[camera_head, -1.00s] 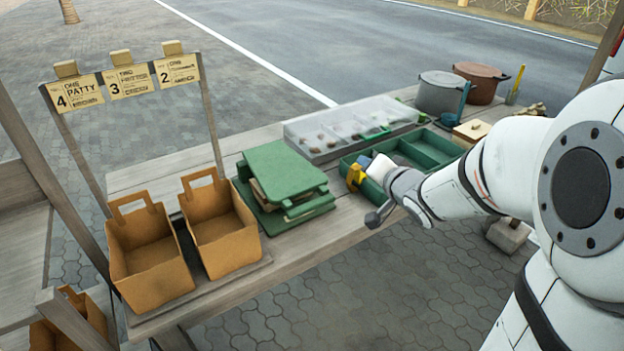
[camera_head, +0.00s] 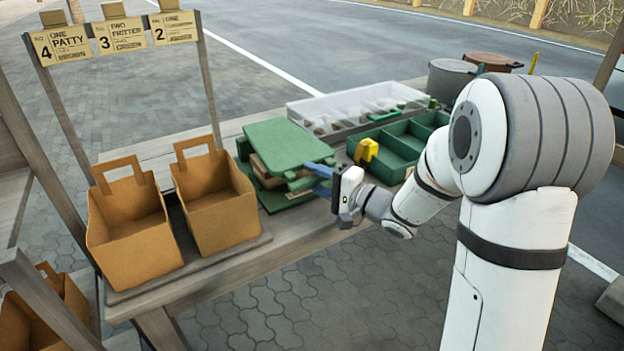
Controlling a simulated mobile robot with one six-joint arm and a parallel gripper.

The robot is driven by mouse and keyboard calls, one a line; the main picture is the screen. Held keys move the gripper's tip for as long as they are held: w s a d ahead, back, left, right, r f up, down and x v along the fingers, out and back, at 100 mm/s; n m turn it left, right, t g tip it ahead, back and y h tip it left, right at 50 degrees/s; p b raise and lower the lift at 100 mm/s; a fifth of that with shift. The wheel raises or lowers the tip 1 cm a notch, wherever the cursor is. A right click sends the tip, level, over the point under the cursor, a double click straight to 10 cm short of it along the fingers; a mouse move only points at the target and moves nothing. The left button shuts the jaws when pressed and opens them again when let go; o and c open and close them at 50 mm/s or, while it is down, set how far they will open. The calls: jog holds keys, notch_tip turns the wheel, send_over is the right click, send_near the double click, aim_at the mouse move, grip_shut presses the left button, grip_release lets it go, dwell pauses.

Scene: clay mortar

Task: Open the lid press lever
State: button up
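The green press (camera_head: 285,145) stands on the wooden counter, with a flat green lid on top, tan layers under it and a green base below. A green tab (camera_head: 302,184), possibly the lever, sticks out at its front right. The lid lies low over the layers, slightly tilted. My gripper (camera_head: 320,179) is at the press's right side, its blue fingers pointing left at the tab. The fingers look spread one above the other, but whether they touch the tab is hidden by the small size and overlap.
A green divided tray (camera_head: 408,143) with a yellow piece (camera_head: 366,150) lies right of the press. A clear-lidded container (camera_head: 345,112) is behind. Brown bags (camera_head: 215,213) stand left under a sign rack (camera_head: 205,75). Pots (camera_head: 450,78) stand at back right. The counter's front edge is close.

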jog(key=shift+x, duration=0.95)
jog(key=shift+c, duration=0.4)
grip_shut()
